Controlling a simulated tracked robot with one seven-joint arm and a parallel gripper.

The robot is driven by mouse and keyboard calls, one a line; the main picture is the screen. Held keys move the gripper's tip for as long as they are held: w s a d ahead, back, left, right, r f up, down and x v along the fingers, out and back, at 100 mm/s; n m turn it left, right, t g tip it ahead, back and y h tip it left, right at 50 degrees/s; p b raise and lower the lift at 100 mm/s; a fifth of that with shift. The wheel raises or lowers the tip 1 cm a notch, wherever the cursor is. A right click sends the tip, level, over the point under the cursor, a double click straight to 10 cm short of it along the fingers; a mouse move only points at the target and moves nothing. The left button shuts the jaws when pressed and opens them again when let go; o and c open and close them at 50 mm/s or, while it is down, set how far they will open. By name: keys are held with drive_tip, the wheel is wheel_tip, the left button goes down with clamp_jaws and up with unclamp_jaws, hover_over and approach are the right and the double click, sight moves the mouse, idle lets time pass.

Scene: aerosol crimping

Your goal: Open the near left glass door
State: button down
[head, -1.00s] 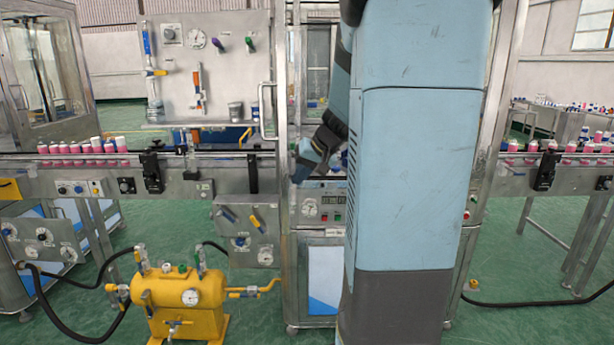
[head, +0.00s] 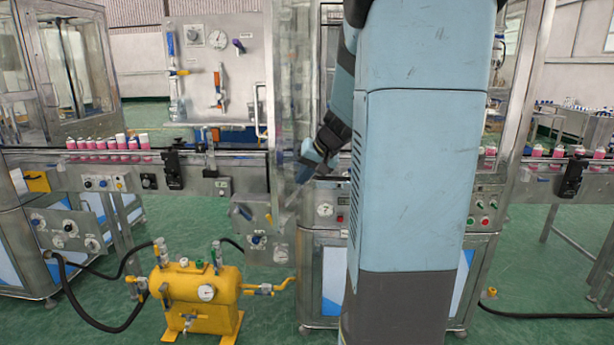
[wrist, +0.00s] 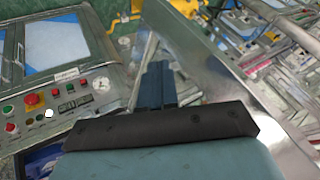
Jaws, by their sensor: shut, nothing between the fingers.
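The near left glass door (head: 273,60) stands swung partly out in the head view, seen at a steep angle, with its metal frame around clear glass. Its handle (head: 258,118) is on the left, outer side. My gripper (head: 303,172) is shut and empty, on the right, inner side of the door. In the wrist view my shut fingers (wrist: 157,80) point beside the door's metal frame (wrist: 215,65), which runs diagonally at right. I cannot tell whether they touch it. My arm hides much of the machine's interior.
The control panel (wrist: 65,100) of the machine lies left of my fingers in the wrist view. A yellow tank (head: 200,298) with hoses stands on the floor at left. A conveyor with pink cans (head: 110,150) runs left. A gauge board (head: 222,70) stands behind.

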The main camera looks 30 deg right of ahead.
drive_tip(key=s+f+v, duration=0.1)
drive_tip(key=s+v, duration=0.1)
drive_tip(key=v, duration=0.9)
drive_tip(key=shift+s, duration=0.3)
